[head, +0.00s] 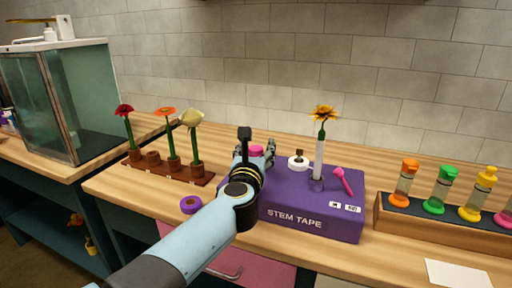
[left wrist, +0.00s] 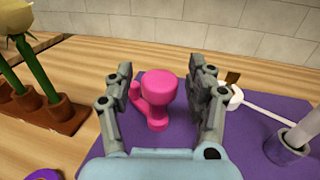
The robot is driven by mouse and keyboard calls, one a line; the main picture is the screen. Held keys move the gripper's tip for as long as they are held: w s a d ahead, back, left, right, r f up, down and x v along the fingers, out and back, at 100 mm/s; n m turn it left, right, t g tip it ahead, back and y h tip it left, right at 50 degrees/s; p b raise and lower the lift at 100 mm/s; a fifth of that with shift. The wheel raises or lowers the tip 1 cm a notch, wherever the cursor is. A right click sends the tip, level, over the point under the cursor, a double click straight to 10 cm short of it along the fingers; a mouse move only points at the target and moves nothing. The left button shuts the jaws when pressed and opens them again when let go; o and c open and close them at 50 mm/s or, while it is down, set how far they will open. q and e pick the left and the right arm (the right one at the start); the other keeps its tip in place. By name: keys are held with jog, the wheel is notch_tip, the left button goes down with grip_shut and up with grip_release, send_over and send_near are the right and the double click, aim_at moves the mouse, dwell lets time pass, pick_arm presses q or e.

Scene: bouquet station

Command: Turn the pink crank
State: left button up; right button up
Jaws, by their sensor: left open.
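A pink crank (head: 256,151) stands on the purple STEM TAPE box (head: 310,228), mostly hidden by my left gripper in the head view. In the left wrist view the pink crank (left wrist: 157,98) has a thick round top and a small peg on its left side. My left gripper (head: 257,142) is open around it, one finger on each side, with gaps showing between fingers and crank in the left wrist view (left wrist: 160,80). A second pink piece (head: 343,181), like a small lever, is at the box's right side. My right gripper is out of view.
A yellow flower (head: 323,113) stands in a tube on the box, near a white round part (head: 298,162). A brown rack (head: 190,174) with several flowers is at left, and a purple roll (head: 191,205) lies in front. Colored bottles (head: 440,190) stand in a wooden holder at right.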

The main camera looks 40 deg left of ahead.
pick_arm(q)
jog(key=shift+w+a, duration=0.15)
jog(key=shift+w, duration=0.15)
grip_shut()
jog(key=m+t+h, duration=0.1)
jog(key=m+h, duration=0.1)
jog(key=shift+a+h, duration=0.1)
jog(key=shift+h, duration=0.2)
jog(key=m+h, duration=0.1)
jog(key=h, duration=0.1)
jog(key=m+h, duration=0.1)
jog(key=h, duration=0.1)
jog(key=shift+f+m+t+b, duration=0.15)
jog(key=shift+m+t+b, duration=0.15)
jog(key=shift+t, duration=0.1)
grip_release()
